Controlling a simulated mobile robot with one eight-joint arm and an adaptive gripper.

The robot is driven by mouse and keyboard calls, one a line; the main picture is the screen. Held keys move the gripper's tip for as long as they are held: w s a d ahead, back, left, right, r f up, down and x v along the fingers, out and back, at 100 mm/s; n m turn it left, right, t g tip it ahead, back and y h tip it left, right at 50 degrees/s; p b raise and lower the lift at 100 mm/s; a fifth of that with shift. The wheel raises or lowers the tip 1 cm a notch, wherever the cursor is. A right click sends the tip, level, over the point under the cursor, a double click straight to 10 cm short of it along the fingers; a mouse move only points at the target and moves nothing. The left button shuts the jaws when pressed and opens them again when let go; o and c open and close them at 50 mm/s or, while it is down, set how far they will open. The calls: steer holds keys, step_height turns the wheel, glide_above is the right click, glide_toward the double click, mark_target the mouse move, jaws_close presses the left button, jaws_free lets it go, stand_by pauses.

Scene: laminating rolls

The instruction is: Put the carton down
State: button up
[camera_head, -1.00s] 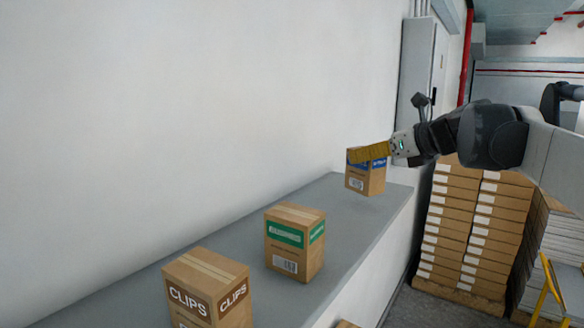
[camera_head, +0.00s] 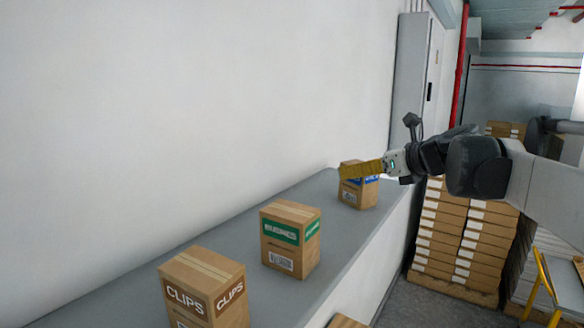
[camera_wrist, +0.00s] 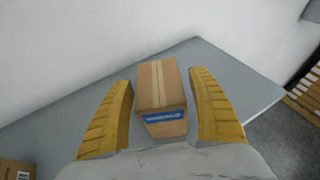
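The carton (camera_head: 358,194) is a brown box with a blue label, standing upright on the grey ledge (camera_head: 335,235) near its far end. In the wrist view the carton (camera_wrist: 160,88) sits between the two yellow fingers, its tape strip and blue label showing. My gripper (camera_head: 362,171) reaches over it from the right. In the wrist view my gripper (camera_wrist: 160,80) is open, with a narrow strip of grey between each finger and the carton's sides.
A green-labelled box (camera_head: 290,240) and a CLIPS box (camera_head: 205,290) stand nearer on the ledge. A white wall (camera_head: 200,100) runs along its back. Stacked cartons (camera_head: 465,240) stand on the floor to the right. The ledge between the carton and green-labelled box is clear.

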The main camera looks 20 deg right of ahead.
steer(key=shift+r, duration=0.1)
steer(key=shift+s+r, duration=0.15)
steer(key=b+v, duration=0.2)
steer(key=v, duration=0.9)
steer(key=shift+s+d+r, duration=0.15)
steer(key=shift+s+r, duration=0.1)
steer(key=shift+s, duration=0.05)
